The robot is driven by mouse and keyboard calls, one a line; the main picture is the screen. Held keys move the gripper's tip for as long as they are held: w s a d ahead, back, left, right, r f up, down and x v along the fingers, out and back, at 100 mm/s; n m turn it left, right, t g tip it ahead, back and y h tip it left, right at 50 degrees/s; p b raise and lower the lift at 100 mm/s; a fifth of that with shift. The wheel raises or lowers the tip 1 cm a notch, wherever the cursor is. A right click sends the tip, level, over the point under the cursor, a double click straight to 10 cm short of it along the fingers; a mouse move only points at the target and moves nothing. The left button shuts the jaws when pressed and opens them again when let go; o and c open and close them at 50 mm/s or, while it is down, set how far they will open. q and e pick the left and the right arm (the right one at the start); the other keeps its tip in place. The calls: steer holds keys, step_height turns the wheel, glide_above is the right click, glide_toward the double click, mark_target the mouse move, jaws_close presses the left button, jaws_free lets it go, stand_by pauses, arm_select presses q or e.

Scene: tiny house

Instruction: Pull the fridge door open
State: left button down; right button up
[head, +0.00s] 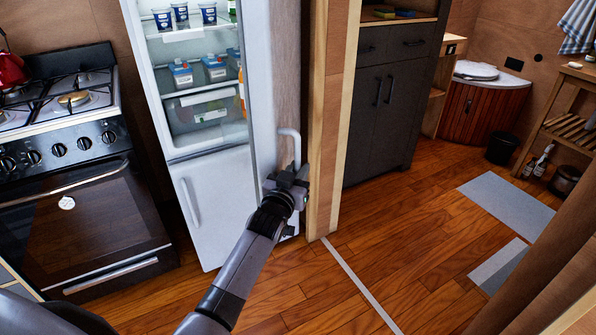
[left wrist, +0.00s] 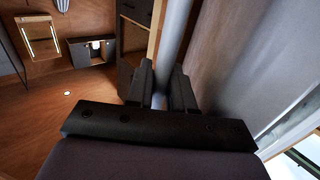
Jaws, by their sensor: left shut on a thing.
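The fridge (head: 205,145) stands left of centre in the head view, with its upper door (head: 262,95) swung open to the right beside a wooden post. The inside shelves show. The door's pale curved handle (head: 291,138) is on its outer side, near the post. My left gripper (head: 290,176) is shut on the lower part of this handle. In the left wrist view, the two fingers (left wrist: 166,88) close around the grey handle bar (left wrist: 176,32), with the door's face (left wrist: 242,55) to the right. My right gripper is not in view.
The wooden post (head: 328,120) stands close to the open door and my gripper. The lower fridge door (head: 220,205) is shut. A black stove (head: 80,200) stands to the left. Shelves (head: 185,98) inside hold cups and containers.

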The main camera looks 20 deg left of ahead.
arm_select(q)
steer(key=shift+w+d, duration=0.1)
steer(key=shift+d, duration=0.35)
steer(key=c, duration=1.1)
jaws_free()
steer(key=shift+c, duration=0.2)
